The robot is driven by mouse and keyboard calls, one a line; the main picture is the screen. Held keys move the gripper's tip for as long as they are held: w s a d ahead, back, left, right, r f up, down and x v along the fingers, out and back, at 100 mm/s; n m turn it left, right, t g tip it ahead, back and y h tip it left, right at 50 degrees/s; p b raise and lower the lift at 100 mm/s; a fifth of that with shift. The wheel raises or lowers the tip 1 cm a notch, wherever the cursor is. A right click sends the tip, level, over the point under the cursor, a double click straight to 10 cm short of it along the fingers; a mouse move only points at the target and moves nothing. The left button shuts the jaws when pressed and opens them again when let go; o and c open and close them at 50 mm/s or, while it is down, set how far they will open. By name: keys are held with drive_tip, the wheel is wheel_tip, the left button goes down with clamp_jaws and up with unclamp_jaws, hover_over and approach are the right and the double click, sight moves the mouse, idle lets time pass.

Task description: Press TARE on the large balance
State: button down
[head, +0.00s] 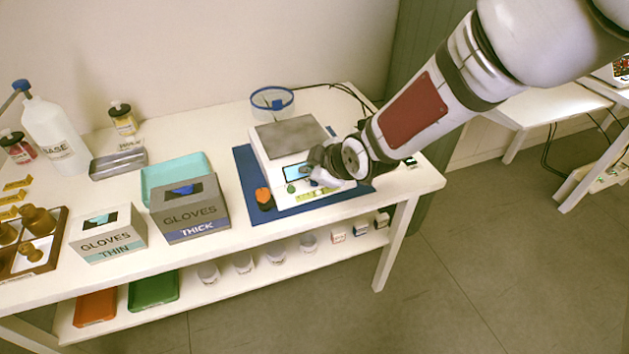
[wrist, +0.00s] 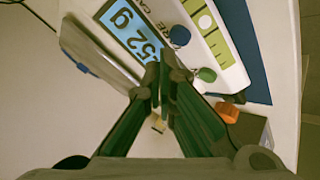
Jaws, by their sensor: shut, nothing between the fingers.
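The large balance (head: 259,155) is a white box with a grey metal pan (head: 288,134), standing on a blue mat (head: 240,160). Its lit blue display (wrist: 135,34) shows digits ending in "52 g" in the wrist view. Beside the display on the front panel are a blue button (wrist: 179,36) and a green button (wrist: 207,75). Lettering ending in "RE" is partly visible near the blue button. My gripper (wrist: 165,72) is shut and empty, its tips over the panel near the display and the buttons. I cannot tell whether the tips touch the panel.
A blue-rimmed clear vessel (head: 272,99) stands behind the balance. Glove boxes (head: 190,212) and a teal tray (head: 163,174) are to the left. The table's right edge is close.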

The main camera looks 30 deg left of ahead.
sight(313, 183)
drive_tip(key=shift+f, duration=0.15)
drive_tip(key=shift+f+b, duration=0.3)
drive_tip(key=shift+b, duration=0.15)
drive_tip(key=shift+f+b, duration=0.4)
drive_tip(key=shift+b, duration=0.05)
idle(0.5)
drive_tip(key=shift+r, duration=0.1)
drive_tip(key=shift+r+p, duration=0.4)
drive_tip(key=shift+r, duration=0.35)
drive_tip(key=shift+r, duration=0.1)
drive_tip(key=shift+r+p, duration=1.55)
drive_tip(key=shift+r, duration=0.9)
drive_tip(key=shift+d, duration=0.1)
